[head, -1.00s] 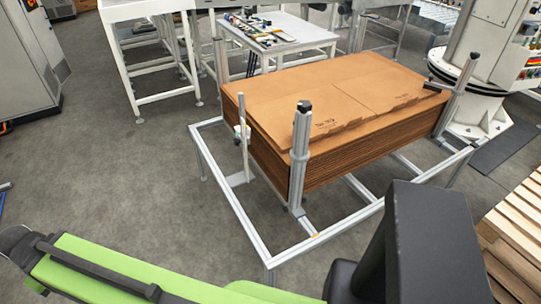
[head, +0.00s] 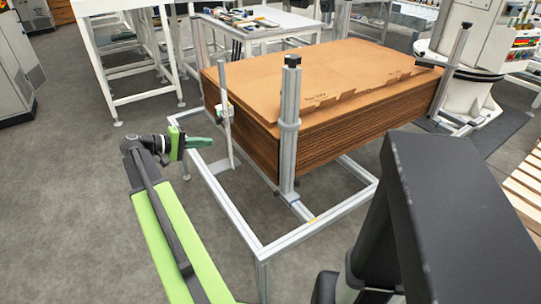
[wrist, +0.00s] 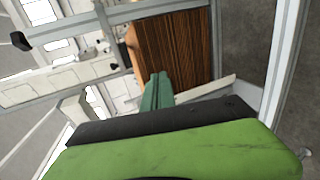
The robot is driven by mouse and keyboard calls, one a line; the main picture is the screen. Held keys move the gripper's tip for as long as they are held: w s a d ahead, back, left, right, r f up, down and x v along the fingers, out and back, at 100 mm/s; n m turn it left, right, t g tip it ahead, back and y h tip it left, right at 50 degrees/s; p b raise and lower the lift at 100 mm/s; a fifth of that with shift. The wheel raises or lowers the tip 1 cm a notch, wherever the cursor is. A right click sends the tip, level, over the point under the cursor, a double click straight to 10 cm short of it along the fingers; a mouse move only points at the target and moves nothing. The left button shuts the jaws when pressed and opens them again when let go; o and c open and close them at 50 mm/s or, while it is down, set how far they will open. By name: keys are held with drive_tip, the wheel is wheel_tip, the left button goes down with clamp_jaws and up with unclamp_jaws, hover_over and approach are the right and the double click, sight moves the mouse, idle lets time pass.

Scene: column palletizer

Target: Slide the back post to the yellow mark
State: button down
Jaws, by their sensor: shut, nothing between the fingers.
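A tall grey aluminium post (head: 290,125) with a black cap stands upright at the near corner of the cardboard stack (head: 320,140). It is the post closest to the small yellow mark (head: 309,220), which lies on the rail in front of its foot. In the wrist view the post (wrist: 105,22) lies across the top, its black cap at left. My gripper (head: 210,142) is shut and empty, left of the stack and of the thin white upright, apart from the tall post. Its green fingers (wrist: 157,85) point toward the stack in the wrist view.
A thin white upright (head: 226,115) on a plate stands at the stack's left side, close to my gripper. Another post (head: 455,65) stands at the right. An aluminium frame (head: 222,205) surrounds the stack. Floor left of the frame is clear. Wooden pallets (head: 525,190) lie at right.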

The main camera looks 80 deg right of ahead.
drive_tip(key=s+d+m+g, duration=0.1)
drive_tip(key=s+d, duration=0.2)
drive_tip(key=s, duration=0.4)
drive_tip(key=s+d+r+g+b, duration=0.1)
drive_tip(key=s+d+g, duration=0.1)
drive_tip(key=s, duration=0.6)
drive_tip(key=s+d+r+m+g+b, duration=0.1)
drive_tip(key=s+d+g, duration=0.1)
drive_tip(key=s, duration=0.6)
drive_tip(key=shift+d+r+m+y, duration=0.2)
drive_tip(key=shift+d+m+y, duration=0.1)
drive_tip(key=shift+d, duration=0.6)
